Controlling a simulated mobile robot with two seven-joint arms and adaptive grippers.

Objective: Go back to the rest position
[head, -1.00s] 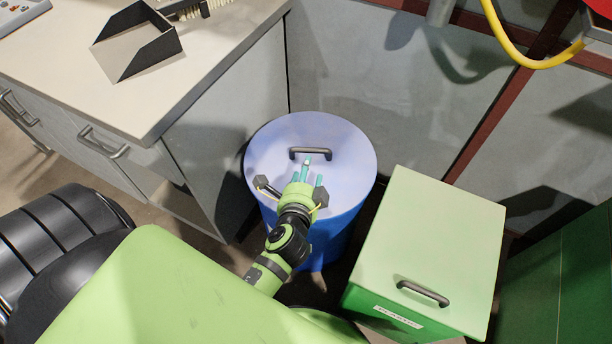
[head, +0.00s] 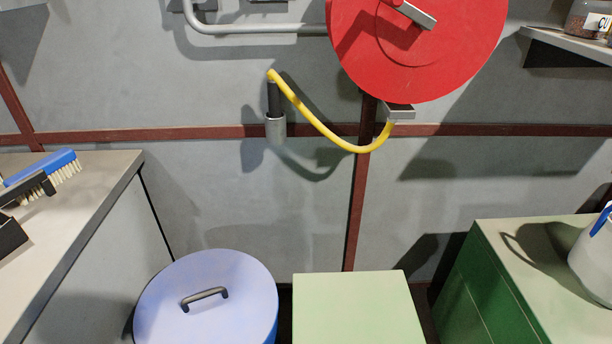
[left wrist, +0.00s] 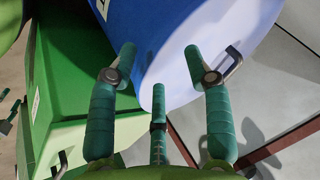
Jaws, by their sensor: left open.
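My left gripper (left wrist: 160,62) shows only in the left wrist view. Its teal fingers are spread apart, with nothing between them. Behind the fingers are the blue bin (left wrist: 155,25) and its pale lid; the lid's dark handle (left wrist: 236,60) appears beside the right finger, and I cannot tell the gap between them. In the head view the blue bin's lid (head: 240,295) lies flat on the bin at the bottom, its handle (head: 204,297) uncovered. No arm of mine is in the head view. My right gripper is in neither view.
A pale green-lidded box (head: 355,310) stands right of the bin. A workbench (head: 75,230) with a blue brush (head: 52,165) is at the left. A green cabinet (head: 500,285) with a white jug (head: 596,255) is at the right. A red reel (head: 415,45) and yellow hose (head: 320,122) hang on the wall.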

